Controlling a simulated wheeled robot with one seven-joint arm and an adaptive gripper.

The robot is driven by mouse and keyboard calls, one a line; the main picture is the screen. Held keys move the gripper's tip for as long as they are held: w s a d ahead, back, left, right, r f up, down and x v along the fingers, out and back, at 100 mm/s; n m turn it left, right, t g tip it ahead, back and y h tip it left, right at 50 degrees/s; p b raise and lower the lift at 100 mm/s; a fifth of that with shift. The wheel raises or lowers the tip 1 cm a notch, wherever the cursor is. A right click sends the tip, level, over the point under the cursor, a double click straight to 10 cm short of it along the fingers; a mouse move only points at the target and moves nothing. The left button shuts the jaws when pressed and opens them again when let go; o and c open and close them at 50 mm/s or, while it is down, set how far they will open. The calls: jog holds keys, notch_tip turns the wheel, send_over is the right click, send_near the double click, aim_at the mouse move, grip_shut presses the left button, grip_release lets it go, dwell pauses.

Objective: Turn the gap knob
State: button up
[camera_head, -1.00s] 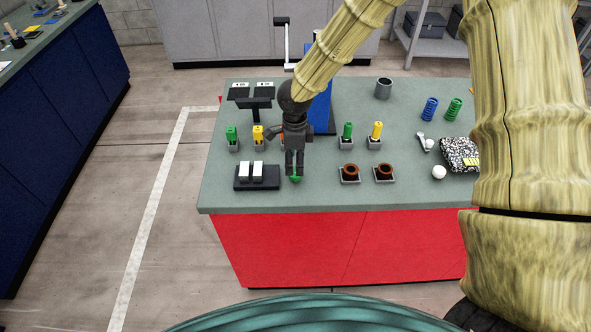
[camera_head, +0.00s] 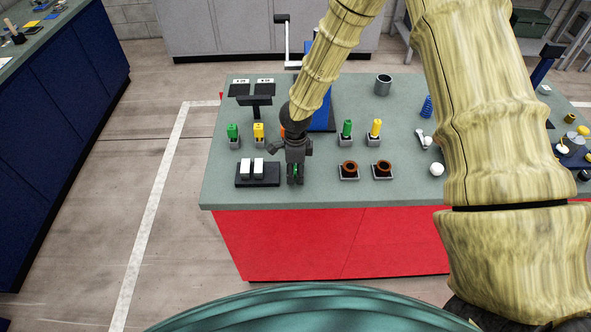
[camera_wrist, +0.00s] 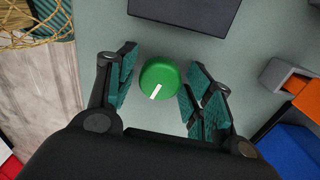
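The gap knob appears to be the round green knob (camera_wrist: 160,77) with a white line on top, on the grey-green bench top in the wrist view. The line slants toward the lower left. My gripper (camera_wrist: 160,85) is open, with one teal-padded finger on each side of the knob and narrow gaps visible to both. In the head view my gripper (camera_head: 296,180) points down at the bench, right of the black block with two white pieces (camera_head: 252,172). Only a bit of green shows between the fingers there. How deep the fingertips reach around the knob is hard to tell.
Green and yellow pieces in holders (camera_head: 246,139) stand behind left, with similar ones (camera_head: 360,135) behind right. Two brown rings in trays (camera_head: 366,170) sit to the right. A grey holder with an orange piece (camera_wrist: 290,84) is close by. The blue press (camera_head: 322,112) stands behind my arm.

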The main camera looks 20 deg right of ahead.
jog(key=c, duration=0.7)
jog(key=shift+f, duration=0.1)
jog(key=shift+m+b, duration=0.35)
jog(key=shift+m, duration=0.05)
jog(key=o, duration=1.1)
jog(key=shift+d, duration=0.1)
jog(key=shift+c, duration=0.2)
jog(key=shift+r, duration=0.2)
jog(key=shift+r, duration=0.3)
notch_tip(320, 180, up, 11)
